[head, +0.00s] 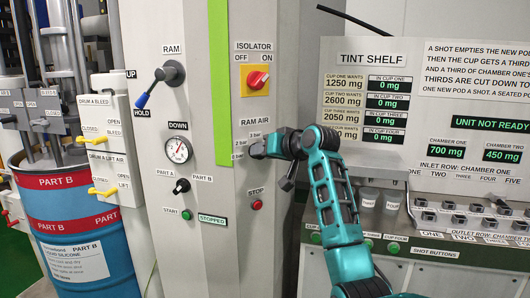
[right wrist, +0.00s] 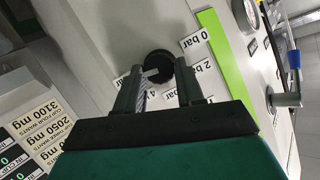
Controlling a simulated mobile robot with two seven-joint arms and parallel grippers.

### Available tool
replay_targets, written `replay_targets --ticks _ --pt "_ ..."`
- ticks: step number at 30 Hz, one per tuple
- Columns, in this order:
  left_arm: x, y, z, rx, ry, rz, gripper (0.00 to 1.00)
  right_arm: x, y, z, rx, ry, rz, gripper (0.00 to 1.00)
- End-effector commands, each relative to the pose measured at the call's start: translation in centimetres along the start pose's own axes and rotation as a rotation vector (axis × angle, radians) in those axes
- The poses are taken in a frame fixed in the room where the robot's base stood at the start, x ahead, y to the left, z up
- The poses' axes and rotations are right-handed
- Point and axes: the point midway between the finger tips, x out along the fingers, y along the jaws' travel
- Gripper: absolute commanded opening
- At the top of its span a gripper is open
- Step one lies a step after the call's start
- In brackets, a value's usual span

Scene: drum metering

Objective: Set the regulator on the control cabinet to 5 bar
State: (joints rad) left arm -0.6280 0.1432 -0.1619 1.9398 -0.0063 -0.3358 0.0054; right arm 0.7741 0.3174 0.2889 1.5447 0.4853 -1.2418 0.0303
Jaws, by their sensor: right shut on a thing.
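The control cabinet (head: 214,222) stands in the middle of the head view. Its regulator is a round dark knob (right wrist: 159,64) under the RAM AIR label (head: 254,121). Bar labels ring the knob; a 0 bar label (right wrist: 197,40) and a 2 bar label show in the right wrist view. A pale mark shows on the knob, but I cannot read its setting. My right gripper (head: 262,149) is at the knob, its two fingers (right wrist: 159,83) shut on it. In the head view the gripper hides most of the knob and some labels. My left gripper is out of view.
A round gauge (head: 179,150), a ram lever (head: 160,82), a black selector (head: 181,186) and the red isolator switch (head: 257,79) are on the cabinet. The tint shelf (head: 380,50) stands to the right. A blue drum (head: 75,215) is at left.

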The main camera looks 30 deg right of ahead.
Motion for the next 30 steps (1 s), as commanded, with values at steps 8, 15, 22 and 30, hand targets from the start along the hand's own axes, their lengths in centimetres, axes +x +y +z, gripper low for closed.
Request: replay_targets --ticks 8,15,22,30 --pt "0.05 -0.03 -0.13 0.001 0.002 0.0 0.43 0.05 0.01 0.1 0.021 -0.003 -0.008 0.07" --pt "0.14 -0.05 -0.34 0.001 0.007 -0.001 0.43 0.05 0.01 0.1 0.02 -0.003 -0.008 0.07" --pt "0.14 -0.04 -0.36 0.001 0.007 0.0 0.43 0.03 0.01 0.07 0.018 -0.002 -0.008 0.59" --pt "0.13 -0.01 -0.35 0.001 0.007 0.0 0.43 -0.01 0.02 0.03 0.017 -0.001 -0.007 0.63"
